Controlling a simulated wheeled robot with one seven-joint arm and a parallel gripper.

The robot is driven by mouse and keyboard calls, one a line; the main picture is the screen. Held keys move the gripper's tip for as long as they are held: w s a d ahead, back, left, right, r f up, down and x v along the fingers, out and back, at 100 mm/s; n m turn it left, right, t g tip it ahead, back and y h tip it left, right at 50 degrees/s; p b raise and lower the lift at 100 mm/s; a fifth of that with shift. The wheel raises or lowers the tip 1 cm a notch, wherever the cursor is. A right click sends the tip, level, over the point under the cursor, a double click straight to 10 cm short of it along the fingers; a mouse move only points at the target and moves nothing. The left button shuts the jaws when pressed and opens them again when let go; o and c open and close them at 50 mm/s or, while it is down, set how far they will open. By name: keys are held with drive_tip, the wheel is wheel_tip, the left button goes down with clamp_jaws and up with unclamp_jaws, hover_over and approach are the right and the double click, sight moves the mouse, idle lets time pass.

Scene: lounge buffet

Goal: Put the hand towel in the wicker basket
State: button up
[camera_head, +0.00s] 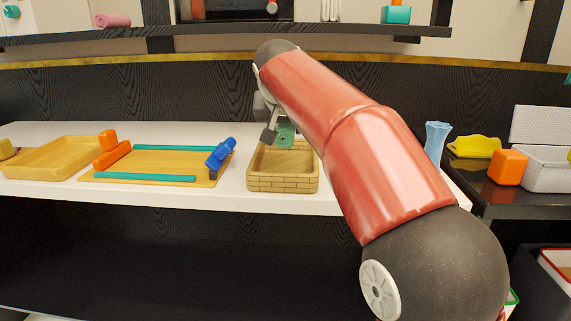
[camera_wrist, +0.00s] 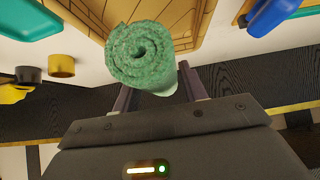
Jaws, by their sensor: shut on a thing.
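The hand towel is a green roll (camera_head: 285,138), seen end-on; it also shows large in the wrist view (camera_wrist: 140,54). My gripper (camera_head: 273,132) is shut on it, with a finger on each side in the wrist view (camera_wrist: 158,92). The wicker basket (camera_head: 283,184) is a tan, open box with a woven pattern on the white shelf. The towel is over the back part of the basket in the head view; its exact height above the rim is unclear. The basket shows behind the towel in the wrist view (camera_wrist: 185,28). My arm hides the basket's right back corner.
Left of the basket is a wooden tray (camera_head: 150,165) with teal bars, an orange piece and a blue object (camera_head: 221,153). Another wooden tray (camera_head: 50,160) is further left. A blue vase (camera_head: 436,142) and an orange box (camera_head: 509,167) stand right. An upper shelf (camera_head: 230,29) runs behind.

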drive_tip(key=shift+f+b, duration=0.65)
drive_tip(key=shift+f, duration=2.8)
drive_tip(key=shift+f, duration=0.15)
drive_tip(key=o, duration=1)
drive_tip(key=shift+c, duration=0.2)
